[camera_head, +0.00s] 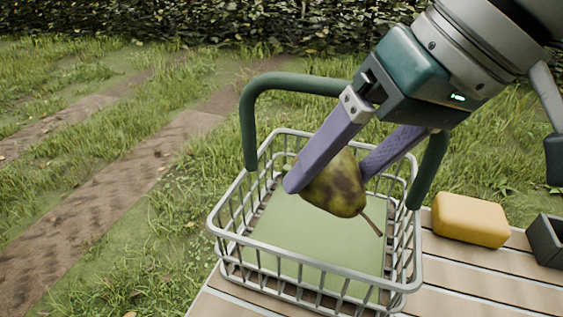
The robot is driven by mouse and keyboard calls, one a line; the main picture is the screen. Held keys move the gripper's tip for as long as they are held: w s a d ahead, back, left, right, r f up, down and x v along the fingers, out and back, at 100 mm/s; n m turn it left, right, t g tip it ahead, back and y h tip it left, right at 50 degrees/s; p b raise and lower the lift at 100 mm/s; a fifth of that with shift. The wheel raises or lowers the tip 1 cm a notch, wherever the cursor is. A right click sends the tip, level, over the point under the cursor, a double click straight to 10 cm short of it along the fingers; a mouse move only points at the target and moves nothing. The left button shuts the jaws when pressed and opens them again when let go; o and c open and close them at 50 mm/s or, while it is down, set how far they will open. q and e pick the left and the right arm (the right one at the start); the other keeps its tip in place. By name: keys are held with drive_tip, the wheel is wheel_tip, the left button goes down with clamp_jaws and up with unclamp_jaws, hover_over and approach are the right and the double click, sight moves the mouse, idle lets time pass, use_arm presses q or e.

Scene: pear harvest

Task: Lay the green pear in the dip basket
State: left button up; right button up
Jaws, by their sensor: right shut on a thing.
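The green pear (338,187) has dark brown blotches, and its stem points down to the right. My right gripper (327,183) comes in from the upper right and is shut on the pear, one purple finger on each side. It holds the pear over the dip basket (228,240), a grey wire basket with a dark green handle and a pale green floor. The pear appears above the floor, inside the rim's outline; the exact height is hard to tell. My left gripper is not in view.
The basket stands on a slatted wooden table (462,287). A yellow block (471,220) lies right of the basket, and a dark grey box (548,241) stands at the right edge. The basket's handle (249,125) arches behind the gripper. Grass and a hedge lie beyond.

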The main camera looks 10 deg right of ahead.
sight(331, 207)
wheel_tip(331, 207, down, 5)
drive_tip(key=shift+b, duration=0.45)
wheel_tip(331, 207, down, 4)
drive_tip(key=shift+r+b, duration=0.15)
drive_tip(key=shift+b, duration=0.45)
drive_tip(key=shift+f, duration=0.75)
drive_tip(key=o, duration=1.4)
